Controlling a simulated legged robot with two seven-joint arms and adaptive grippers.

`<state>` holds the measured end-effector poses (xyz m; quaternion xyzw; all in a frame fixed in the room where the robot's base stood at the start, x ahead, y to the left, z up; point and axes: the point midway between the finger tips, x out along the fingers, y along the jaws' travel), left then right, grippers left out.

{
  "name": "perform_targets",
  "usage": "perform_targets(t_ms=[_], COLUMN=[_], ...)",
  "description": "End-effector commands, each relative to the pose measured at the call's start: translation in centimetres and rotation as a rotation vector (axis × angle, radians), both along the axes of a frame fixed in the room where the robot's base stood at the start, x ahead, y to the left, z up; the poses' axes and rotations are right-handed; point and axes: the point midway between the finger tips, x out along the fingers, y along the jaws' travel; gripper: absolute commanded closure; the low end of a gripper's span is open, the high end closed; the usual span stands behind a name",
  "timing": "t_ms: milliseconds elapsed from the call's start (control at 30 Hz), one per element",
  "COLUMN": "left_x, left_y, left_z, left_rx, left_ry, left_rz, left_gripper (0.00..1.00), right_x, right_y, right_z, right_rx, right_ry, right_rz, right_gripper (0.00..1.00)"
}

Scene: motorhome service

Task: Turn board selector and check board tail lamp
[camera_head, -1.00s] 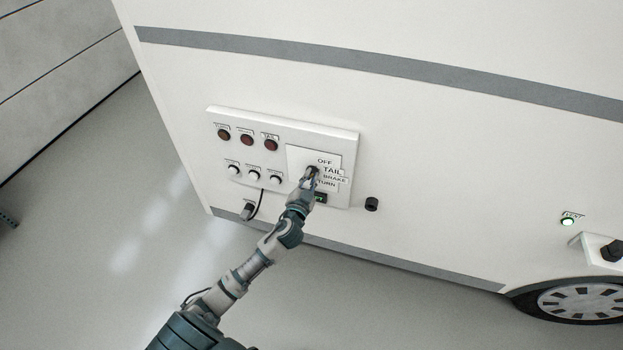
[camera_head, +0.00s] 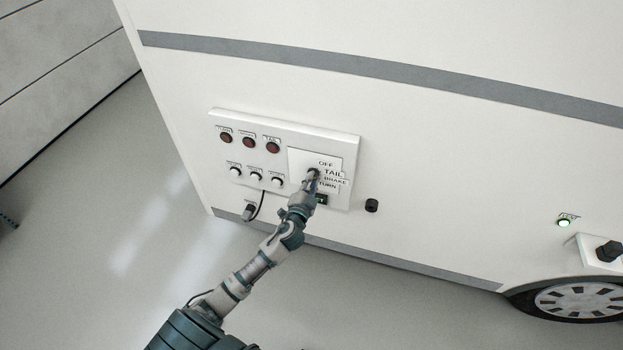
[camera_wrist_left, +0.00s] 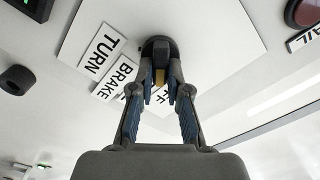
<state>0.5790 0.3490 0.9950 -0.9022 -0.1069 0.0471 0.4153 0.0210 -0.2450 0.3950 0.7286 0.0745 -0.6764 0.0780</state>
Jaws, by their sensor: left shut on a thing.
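The board (camera_head: 225,160) is a white panel on the side of the motorhome. Its selector is a dark knob on a white plate (camera_head: 300,161) marked OFF, TAIL, BRAKE and TURN. My left gripper (camera_head: 312,175) is at the knob and partly covers it. In the left wrist view my left gripper (camera_wrist_left: 160,85) is shut on the selector knob (camera_wrist_left: 157,48), which has a yellowish mark between the fingers. My right gripper is out of view.
A cable (camera_head: 259,206) hangs to a plug below the board. A black knob (camera_head: 371,205) sticks out right of the board. A small green lamp (camera_head: 564,222) glows near the wheel (camera_head: 570,301).

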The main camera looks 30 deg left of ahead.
Motion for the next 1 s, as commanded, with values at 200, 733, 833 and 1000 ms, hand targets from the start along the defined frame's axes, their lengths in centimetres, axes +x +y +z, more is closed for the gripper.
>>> perform_targets(t_ms=[200,733,833,1000], left_x=[-0.2,-0.2,-0.2,-0.2], left_y=[-0.1,-0.1,-0.1,0.0], left_z=[-0.9,-1.1,-1.1,-1.1], left_rx=[0.151,0.342,0.347,0.347], left_ry=[0.055,0.1,0.102,0.102], left_rz=[0.002,0.003,0.003,0.004], left_gripper=[1.0,1.0,1.0,1.0], right_x=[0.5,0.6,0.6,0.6], right_y=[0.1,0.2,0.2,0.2], right_z=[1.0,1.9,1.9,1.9], right_rx=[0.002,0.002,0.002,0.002], right_ry=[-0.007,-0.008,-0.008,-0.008], right_rz=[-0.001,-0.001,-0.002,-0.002], right_gripper=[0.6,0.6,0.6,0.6])
